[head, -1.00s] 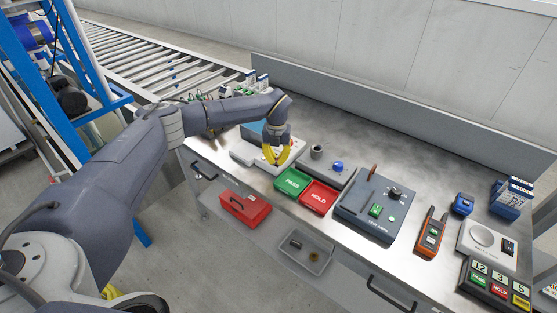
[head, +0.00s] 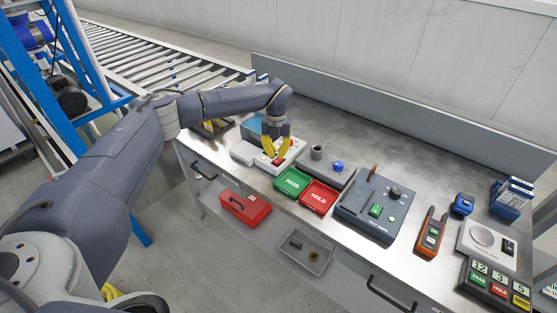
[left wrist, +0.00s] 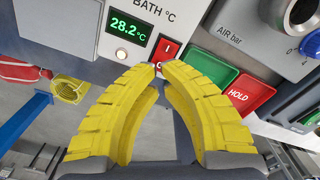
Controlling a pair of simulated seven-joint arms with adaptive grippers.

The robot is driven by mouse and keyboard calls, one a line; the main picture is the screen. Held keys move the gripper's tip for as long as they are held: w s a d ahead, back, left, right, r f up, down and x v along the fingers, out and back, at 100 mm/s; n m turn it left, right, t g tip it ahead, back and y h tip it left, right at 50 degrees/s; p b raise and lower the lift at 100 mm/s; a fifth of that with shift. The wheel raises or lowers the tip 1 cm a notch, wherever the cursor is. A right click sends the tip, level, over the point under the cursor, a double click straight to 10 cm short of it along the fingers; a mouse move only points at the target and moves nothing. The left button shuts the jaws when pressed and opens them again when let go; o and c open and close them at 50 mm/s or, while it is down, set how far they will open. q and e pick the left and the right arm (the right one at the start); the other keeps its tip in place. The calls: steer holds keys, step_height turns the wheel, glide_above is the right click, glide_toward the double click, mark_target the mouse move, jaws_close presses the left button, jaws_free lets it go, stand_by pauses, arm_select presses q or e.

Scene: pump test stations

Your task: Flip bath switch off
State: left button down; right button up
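The bath unit (head: 243,152) is a pale box on the left part of the bench. In the left wrist view its front panel (left wrist: 95,42) reads BATH °C and its green display shows 28.2 °C. The red bath switch (left wrist: 167,48), with a white I mark on its upper part, sits right of the display; its lower end is partly hidden by my fingertips. My left gripper (left wrist: 159,68) has its yellow fingers with tips together, right at the switch's lower end. I cannot tell whether they touch it. In the head view the gripper (head: 276,153) is over the unit. My right gripper is not in view.
A green PASS tray (head: 293,183) and red HOLD tray (head: 319,197) lie just right of the bath unit. The air regulator block (head: 327,174) stands behind them. A dark test panel (head: 372,212) is farther right. The bench's back strip is clear.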

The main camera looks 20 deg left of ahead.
mark_target(277, 161)
arm_select(q)
steer(key=shift+r, duration=1.6)
